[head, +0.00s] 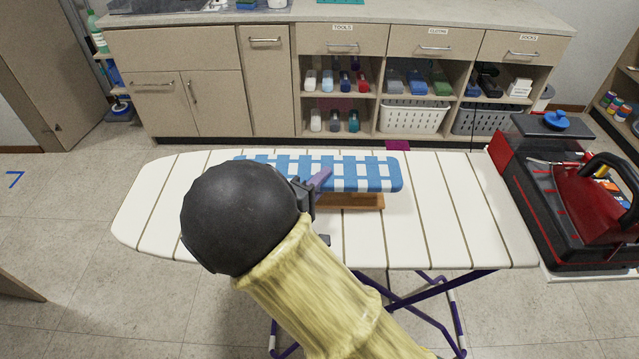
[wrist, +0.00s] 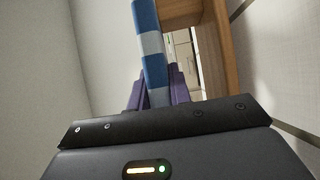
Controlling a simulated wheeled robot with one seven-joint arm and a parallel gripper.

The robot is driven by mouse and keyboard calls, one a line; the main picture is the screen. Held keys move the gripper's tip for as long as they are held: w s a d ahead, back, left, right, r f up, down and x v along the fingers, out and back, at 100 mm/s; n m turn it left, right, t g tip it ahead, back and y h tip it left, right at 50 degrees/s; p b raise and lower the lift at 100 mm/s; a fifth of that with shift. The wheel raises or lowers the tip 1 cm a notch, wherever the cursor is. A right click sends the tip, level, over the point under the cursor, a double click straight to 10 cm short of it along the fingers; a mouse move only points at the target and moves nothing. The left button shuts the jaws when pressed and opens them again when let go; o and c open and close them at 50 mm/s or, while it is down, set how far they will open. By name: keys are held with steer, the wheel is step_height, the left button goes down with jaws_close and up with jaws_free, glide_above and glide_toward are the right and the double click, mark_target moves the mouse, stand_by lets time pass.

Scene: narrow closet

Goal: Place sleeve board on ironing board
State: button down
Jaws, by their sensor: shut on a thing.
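The sleeve board (head: 372,174) has a blue and white checked top and a wooden base (head: 350,201). In the head view it is over the middle of the ironing board (head: 450,220), which has a white cover with dark stripes. I cannot tell whether its base touches the cover. My gripper (head: 320,181) is at the sleeve board's near side, partly hidden behind my dark wrist. In the wrist view the purple fingers (wrist: 158,92) are shut on the checked top (wrist: 152,45), with the wooden base (wrist: 212,50) to the right.
A red and black steam iron unit (head: 600,205) stands at the ironing board's right end. Cabinets with open shelves (head: 340,100) line the back. The ironing board's left end and right part are bare.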

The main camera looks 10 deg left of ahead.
steer(key=shift+f, duration=0.2)
steer(key=shift+f, duration=0.1)
steer(key=c, duration=1.3)
jaws_free()
steer(key=shift+s, duration=0.3)
steer(key=v, duration=1.1)
steer(key=shift+s, duration=0.25)
